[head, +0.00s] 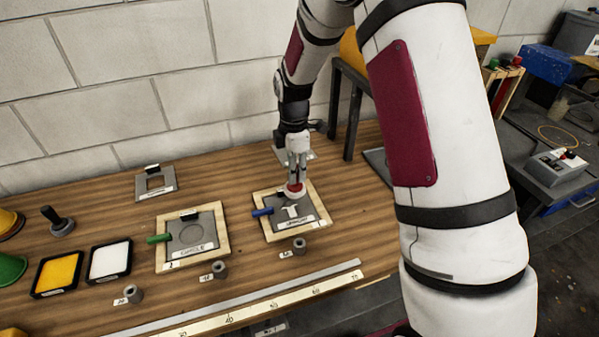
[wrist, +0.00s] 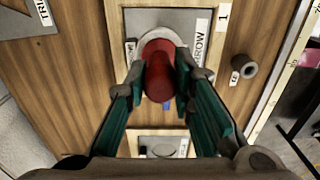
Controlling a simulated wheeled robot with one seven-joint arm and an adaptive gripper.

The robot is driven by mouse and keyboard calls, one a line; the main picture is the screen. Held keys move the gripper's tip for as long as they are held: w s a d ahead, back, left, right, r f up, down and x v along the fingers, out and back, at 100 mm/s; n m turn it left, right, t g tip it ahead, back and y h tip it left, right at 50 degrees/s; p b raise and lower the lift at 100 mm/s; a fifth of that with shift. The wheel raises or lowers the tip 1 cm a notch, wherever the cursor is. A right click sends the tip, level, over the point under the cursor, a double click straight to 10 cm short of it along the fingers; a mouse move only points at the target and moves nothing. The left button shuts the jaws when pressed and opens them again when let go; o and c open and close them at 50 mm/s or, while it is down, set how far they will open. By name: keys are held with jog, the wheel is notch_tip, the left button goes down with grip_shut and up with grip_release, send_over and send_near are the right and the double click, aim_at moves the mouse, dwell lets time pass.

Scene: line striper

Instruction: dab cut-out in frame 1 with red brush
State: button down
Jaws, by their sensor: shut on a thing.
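My gripper (head: 297,165) points down over the right-hand wooden frame (head: 262,228) and is shut on the red brush (head: 294,189). In the wrist view, the red handle (wrist: 159,68) sits between my gripper's fingers (wrist: 161,80), with a pale round rim beyond it. A label reading 1 (wrist: 223,15) and part of the word ARROW show in the wrist view. The brush hides the cut-out in the wrist view.
A blue-handled clamp (head: 262,212) sits on this frame's left side. A second frame (head: 163,262) with a circle stencil and green handle stands left. White (head: 110,260) and yellow (head: 58,273) trays lie farther left. A small grey cylinder (head: 300,245) stands in front.

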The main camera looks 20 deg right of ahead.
jog(key=shift+w+f, duration=0.1)
jog(key=shift+f, duration=0.45)
jog(key=shift+f+b, duration=0.4)
jog(key=shift+f, duration=1.15)
jog(key=shift+f, duration=0.5)
jog(key=shift+r, duration=0.15)
jog(key=shift+r+p, duration=0.3)
jog(key=shift+r, duration=1.85)
jog(key=shift+a, duration=0.1)
